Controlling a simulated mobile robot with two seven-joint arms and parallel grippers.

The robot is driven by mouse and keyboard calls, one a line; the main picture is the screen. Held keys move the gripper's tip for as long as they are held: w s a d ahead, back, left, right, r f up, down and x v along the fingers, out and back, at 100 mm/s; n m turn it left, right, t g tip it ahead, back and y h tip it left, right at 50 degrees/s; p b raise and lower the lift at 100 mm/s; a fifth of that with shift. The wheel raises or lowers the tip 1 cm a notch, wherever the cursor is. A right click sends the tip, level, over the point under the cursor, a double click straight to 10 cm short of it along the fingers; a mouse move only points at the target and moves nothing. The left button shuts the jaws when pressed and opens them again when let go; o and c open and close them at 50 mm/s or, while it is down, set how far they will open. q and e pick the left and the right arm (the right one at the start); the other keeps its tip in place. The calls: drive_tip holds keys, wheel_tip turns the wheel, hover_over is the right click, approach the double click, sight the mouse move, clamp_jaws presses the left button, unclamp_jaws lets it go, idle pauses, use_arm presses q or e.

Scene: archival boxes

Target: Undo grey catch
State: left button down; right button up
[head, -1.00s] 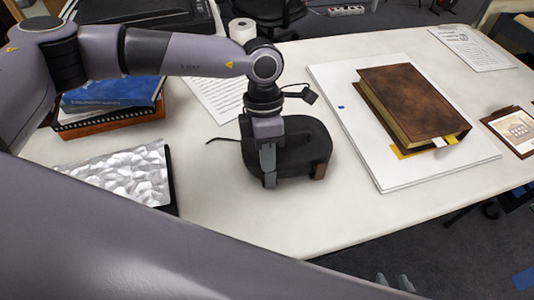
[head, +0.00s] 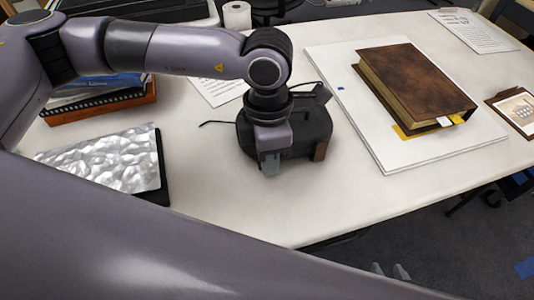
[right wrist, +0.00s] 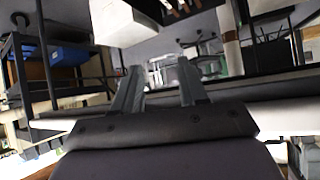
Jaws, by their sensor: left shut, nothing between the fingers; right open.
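A black rounded case (head: 310,130) stands on the table in the head view, with a brown tab (head: 320,151) on its near right side. My left gripper (head: 270,168) points down at the near side of the case, shut with nothing in it. It covers part of that side. I cannot make out a grey catch; it may be behind the gripper. I cannot tell whether the fingers touch the case. My right gripper (head: 390,271) is at the bottom of the head view, below the table's near edge. The right wrist view shows it open and empty (right wrist: 159,68).
A brown book (head: 420,85) lies on a white board (head: 400,162) to the right. A crumpled silver sheet (head: 105,163) and stacked books (head: 100,100) are at left. The white table (head: 230,215) is bare in front of the case.

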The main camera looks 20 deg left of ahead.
use_arm(q)
drive_tip(key=shift+s+d+f+b, duration=0.3)
drive_tip(key=shift+s+f+b, duration=0.3)
drive_tip(key=shift+b, duration=0.25)
drive_tip(key=shift+r, duration=0.2)
drive_tip(key=shift+w+a+f+b, duration=0.25)
drive_tip(key=shift+w+a+b, duration=0.15)
drive_tip(key=shift+w, duration=0.25)
drive_tip(key=shift+d+r, duration=0.1)
drive_tip(key=shift+r, duration=0.1)
